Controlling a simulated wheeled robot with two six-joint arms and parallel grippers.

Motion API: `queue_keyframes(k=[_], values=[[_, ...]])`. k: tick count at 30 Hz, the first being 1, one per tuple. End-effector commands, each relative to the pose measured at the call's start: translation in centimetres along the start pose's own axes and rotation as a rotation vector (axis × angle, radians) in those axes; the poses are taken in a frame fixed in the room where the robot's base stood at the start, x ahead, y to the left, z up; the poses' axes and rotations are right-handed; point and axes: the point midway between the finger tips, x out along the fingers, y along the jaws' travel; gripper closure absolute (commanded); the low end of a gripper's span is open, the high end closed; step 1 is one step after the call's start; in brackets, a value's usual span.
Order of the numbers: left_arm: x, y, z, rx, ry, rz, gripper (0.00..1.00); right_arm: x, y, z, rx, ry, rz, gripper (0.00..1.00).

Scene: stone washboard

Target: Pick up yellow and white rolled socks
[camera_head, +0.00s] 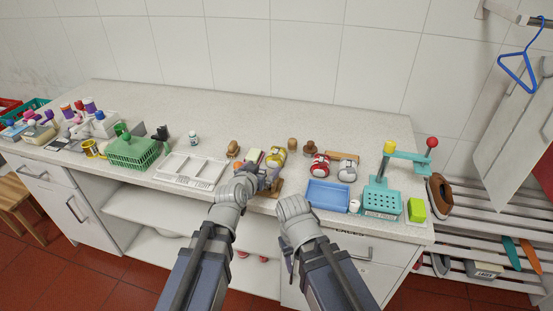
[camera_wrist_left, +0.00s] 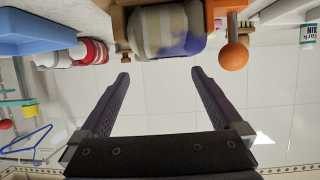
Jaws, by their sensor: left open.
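The yellow and white rolled socks (camera_head: 276,156) lie on the pale countertop, just beyond my left gripper (camera_head: 265,180) in the head view. My left gripper is open. In the left wrist view, nothing is between its fingers (camera_wrist_left: 158,75). A beige and grey striped roll with a purple patch (camera_wrist_left: 168,30) lies ahead of the fingertips, apart from them; I cannot tell whether it is the same roll. My right gripper hangs by the counter's front edge, mostly hidden by its wrist, so its fingers are unclear.
Red and white rolled socks (camera_head: 320,165) and grey rolled socks (camera_head: 347,171) lie to the right. A blue tray (camera_head: 328,194) is in front of them. An orange knob (camera_wrist_left: 234,56) shows close beside the striped roll.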

Motion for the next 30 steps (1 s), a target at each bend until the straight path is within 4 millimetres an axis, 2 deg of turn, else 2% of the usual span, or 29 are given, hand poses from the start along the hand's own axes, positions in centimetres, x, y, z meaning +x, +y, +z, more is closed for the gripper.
queue_keyframes(k=[1,7,10,17,20,27,30], values=[[1.0,0.0,0.1,0.001,0.000,0.000,0.00,0.5,-0.1,0.0,0.000,0.000,0.000,0.50],[4.2,0.0,0.2,-0.001,0.000,0.001,0.00,1.8,-0.2,-0.1,0.000,0.000,0.000,0.50],[5.1,0.0,0.1,0.000,0.000,0.001,0.00,2.0,-0.2,-0.1,0.000,0.000,0.000,0.50],[5.4,0.0,0.1,0.000,0.000,0.000,0.00,2.1,-0.2,-0.1,0.000,0.000,0.000,0.50],[6.4,0.0,0.1,0.000,0.000,0.000,0.00,2.5,-0.2,-0.2,0.000,0.000,0.000,0.50],[10.2,0.0,0.2,-0.001,0.000,0.000,0.00,4.0,-0.4,-0.2,0.000,0.000,0.000,0.50],[11.1,0.0,0.1,0.000,0.000,0.000,0.00,4.3,-0.4,-0.3,0.000,0.000,0.000,0.50]])
